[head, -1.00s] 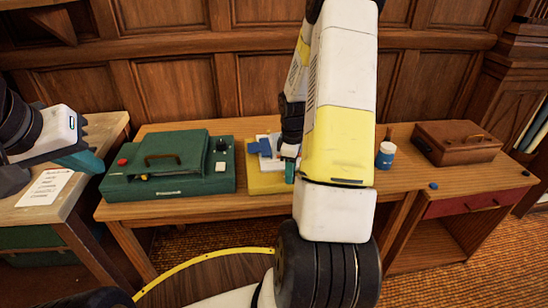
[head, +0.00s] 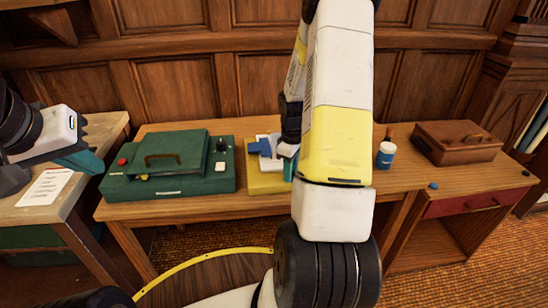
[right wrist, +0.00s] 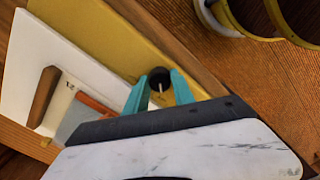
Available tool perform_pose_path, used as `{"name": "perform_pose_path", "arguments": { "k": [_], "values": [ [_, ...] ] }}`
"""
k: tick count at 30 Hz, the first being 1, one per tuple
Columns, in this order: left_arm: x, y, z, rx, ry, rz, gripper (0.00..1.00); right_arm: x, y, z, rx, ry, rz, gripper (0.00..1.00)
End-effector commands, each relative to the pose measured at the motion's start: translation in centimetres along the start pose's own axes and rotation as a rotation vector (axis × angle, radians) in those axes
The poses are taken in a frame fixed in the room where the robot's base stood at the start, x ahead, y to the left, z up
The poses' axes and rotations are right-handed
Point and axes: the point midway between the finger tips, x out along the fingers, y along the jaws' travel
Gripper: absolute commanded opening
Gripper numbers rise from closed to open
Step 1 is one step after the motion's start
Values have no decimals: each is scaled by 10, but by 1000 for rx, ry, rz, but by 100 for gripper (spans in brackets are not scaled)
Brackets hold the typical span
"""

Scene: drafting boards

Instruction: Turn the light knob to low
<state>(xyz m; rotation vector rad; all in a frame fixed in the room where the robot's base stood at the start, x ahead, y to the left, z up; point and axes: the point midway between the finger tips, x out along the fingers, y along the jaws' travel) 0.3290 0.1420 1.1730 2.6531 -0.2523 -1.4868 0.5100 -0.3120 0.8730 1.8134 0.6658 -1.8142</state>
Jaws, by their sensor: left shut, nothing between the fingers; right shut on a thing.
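A black knob (right wrist: 157,76) with a pale pointer line stands at the edge of a yellow board (right wrist: 140,35) in the right wrist view. My right gripper (right wrist: 160,80) is shut on this knob, a teal finger on each side. In the head view my right gripper (head: 289,167) is at the right end of the yellow board (head: 262,183), and my arm hides the knob there. My left gripper (head: 84,161) is shut and empty, in the air at the left, apart from everything. Another black knob (head: 221,145) is on the green case (head: 180,185).
A white plate (right wrist: 50,75) with a wooden handle lies on the yellow board. A blue piece (head: 262,147) is by my right gripper. A blue-and-white jar (head: 386,155) and a brown case (head: 455,142) stand to the right. A paper sheet (head: 46,187) lies on the left table.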

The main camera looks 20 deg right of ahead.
Motion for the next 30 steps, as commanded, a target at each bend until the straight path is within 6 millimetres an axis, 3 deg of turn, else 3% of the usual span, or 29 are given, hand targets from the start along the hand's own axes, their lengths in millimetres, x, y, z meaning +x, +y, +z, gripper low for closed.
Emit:
{"name": "perform_pose_path", "arguments": {
  "k": [18, 30],
  "values": [
    [0, 0, 0, 0, 0, 0, 0, -1, 1, -1, 558, 2, 2, 0],
    [0, 0, 0, 0, 0, 0, 0, -1, 1, -1, 766, 3, 2, 0]
  ]
}}
